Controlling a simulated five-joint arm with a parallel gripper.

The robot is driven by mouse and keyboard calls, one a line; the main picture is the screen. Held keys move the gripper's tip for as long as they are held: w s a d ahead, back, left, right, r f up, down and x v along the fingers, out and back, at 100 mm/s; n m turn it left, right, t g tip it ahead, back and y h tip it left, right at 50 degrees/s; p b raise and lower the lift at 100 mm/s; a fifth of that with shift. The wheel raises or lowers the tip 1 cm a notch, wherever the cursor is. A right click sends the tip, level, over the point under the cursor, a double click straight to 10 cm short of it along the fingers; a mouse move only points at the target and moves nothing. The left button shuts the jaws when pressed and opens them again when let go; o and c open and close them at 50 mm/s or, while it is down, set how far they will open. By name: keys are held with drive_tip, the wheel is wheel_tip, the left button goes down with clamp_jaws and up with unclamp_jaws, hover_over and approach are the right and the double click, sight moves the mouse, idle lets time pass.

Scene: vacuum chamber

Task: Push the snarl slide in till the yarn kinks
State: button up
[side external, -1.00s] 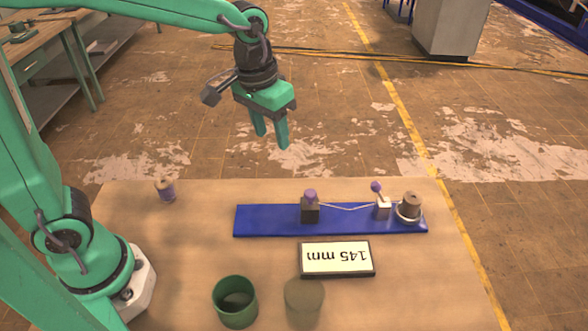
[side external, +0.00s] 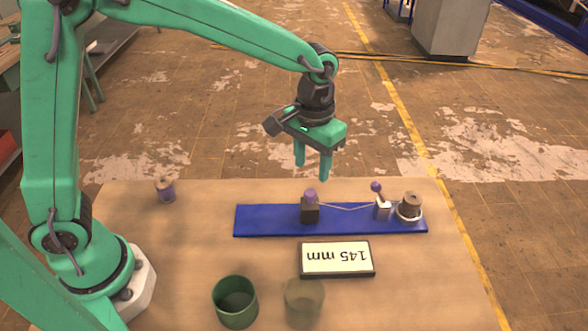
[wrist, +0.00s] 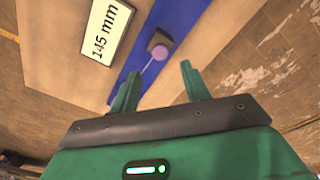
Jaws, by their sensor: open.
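The snarl slide is a dark block with a purple knob (side external: 310,204) on the blue rail (side external: 265,220). It also shows in the wrist view (wrist: 158,48), ahead of the fingers. A pale, slightly sagging yarn (side external: 345,207) runs from it to a light clamp block with a purple ball lever (side external: 382,207). My gripper (side external: 312,172) is open and empty, above and behind the slide, apart from it.
A brown spool on a pale base (side external: 410,206) stands at the rail's right end. A display reading 145 mm (side external: 337,258) lies in front of the rail. A green cup (side external: 236,302), a translucent cup (side external: 304,303) and a purple spool (side external: 165,190) stand on the table.

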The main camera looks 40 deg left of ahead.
sight(311, 192)
drive_tip(key=shift+f, duration=3.5)
clamp_jaws()
